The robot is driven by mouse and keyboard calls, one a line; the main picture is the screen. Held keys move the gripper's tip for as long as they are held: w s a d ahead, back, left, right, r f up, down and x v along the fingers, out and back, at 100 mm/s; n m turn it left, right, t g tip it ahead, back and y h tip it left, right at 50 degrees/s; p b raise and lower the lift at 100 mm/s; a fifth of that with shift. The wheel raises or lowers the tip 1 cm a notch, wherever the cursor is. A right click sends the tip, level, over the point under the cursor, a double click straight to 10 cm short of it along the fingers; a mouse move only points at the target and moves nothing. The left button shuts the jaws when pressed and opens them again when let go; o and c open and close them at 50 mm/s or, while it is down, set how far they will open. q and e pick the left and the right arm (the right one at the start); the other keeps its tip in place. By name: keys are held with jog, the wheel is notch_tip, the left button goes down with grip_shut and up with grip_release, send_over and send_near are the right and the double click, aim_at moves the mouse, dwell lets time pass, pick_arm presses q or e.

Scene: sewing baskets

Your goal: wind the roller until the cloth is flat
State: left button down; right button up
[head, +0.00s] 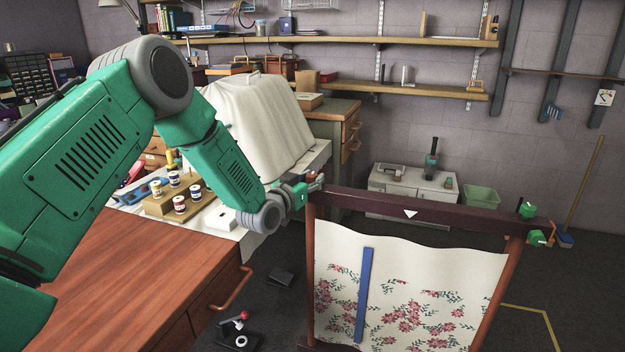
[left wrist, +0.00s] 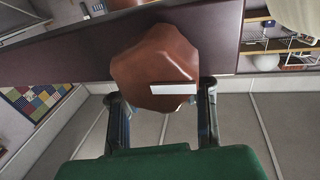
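A dark maroon roller (head: 455,216) with a white triangle mark runs across the top of a wooden frame (head: 311,265). Floral cloth (head: 440,290) hangs below it, with a wavy upper edge. A blue straight strip (head: 363,295) stands upright against the cloth. My left gripper (head: 314,183) is at the roller's left end. The cloth's lower part is cut off. My right gripper is not visible.
Green knobs (head: 527,210) sit at the roller's right end. A wooden bench (head: 150,270) with a drawer handle stands at left, with a spool stand (head: 165,205) behind. A white cabinet (head: 400,195) and a green bin (head: 481,197) stand behind the frame. Dark floor lies between bench and frame.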

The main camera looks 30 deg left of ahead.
pick_arm(q)
jog(key=shift+a+f+h, duration=0.1)
jog(key=shift+h, duration=0.3)
jog(key=shift+m+h, duration=0.8)
jog(key=shift+h, duration=0.1)
jog(key=shift+m+g+h, duration=0.5)
jog(key=shift+m+h, duration=0.7)
jog(key=shift+h, duration=0.6)
jog(key=c, duration=1.2)
grip_release()
